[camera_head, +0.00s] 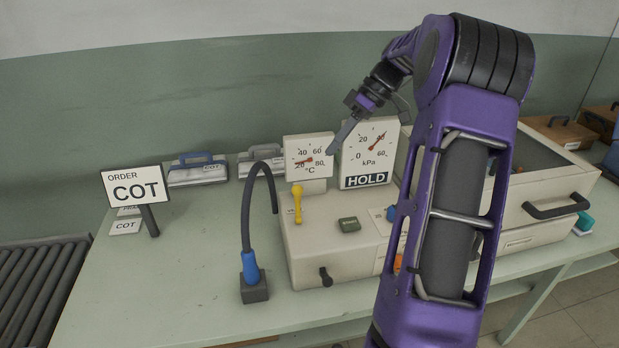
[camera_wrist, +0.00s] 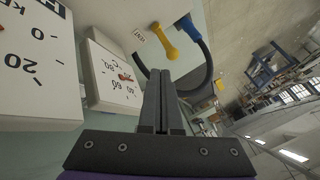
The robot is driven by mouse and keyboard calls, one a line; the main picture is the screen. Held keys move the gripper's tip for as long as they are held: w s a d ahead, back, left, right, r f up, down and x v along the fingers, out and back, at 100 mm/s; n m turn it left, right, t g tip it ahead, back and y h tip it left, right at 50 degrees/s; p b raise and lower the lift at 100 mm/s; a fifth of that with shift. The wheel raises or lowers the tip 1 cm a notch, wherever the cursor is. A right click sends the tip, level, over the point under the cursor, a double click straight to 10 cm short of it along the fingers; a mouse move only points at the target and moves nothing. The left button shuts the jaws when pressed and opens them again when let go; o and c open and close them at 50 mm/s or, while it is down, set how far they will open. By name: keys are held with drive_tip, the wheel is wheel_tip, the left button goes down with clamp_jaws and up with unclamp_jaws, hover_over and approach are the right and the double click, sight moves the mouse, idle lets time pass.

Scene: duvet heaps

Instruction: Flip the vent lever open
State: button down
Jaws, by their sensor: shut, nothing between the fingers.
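A yellow lever (camera_head: 297,203) stands roughly upright on the top left of the cream machine box (camera_head: 315,265). I take it for the vent lever; it also shows in the wrist view (camera_wrist: 165,41), beside a small label (camera_wrist: 138,33) too small to read surely. My gripper (camera_head: 331,151) is shut and empty. In the head view its tips overlap the right edge of the °C gauge (camera_head: 309,157), above and to the right of the lever. In the wrist view the closed fingers (camera_wrist: 159,72) point towards the lever, apart from it.
The kPa gauge (camera_head: 368,148) stands behind, over a HOLD sign (camera_head: 365,181). A dark hose (camera_head: 246,207) with a blue end arches left of the lever. An ORDER COT sign (camera_head: 135,189) stands left.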

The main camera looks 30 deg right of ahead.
approach(298, 203)
drive_tip(key=w+f, duration=0.1)
drive_tip(key=w+a+f, duration=0.1)
drive_tip(key=w+f, duration=0.1)
drive_tip(key=f, duration=0.1)
drive_tip(key=shift+w+a+b, duration=0.1)
drive_tip(key=shift+a+b, duration=0.3)
drive_tip(key=shift+s+f+b, duration=0.1)
drive_tip(key=shift+s+b, duration=0.1)
drive_tip(key=shift+b, duration=0.3)
drive_tip(key=shift+s+t, duration=0.1)
drive_tip(key=shift+t, duration=0.3)
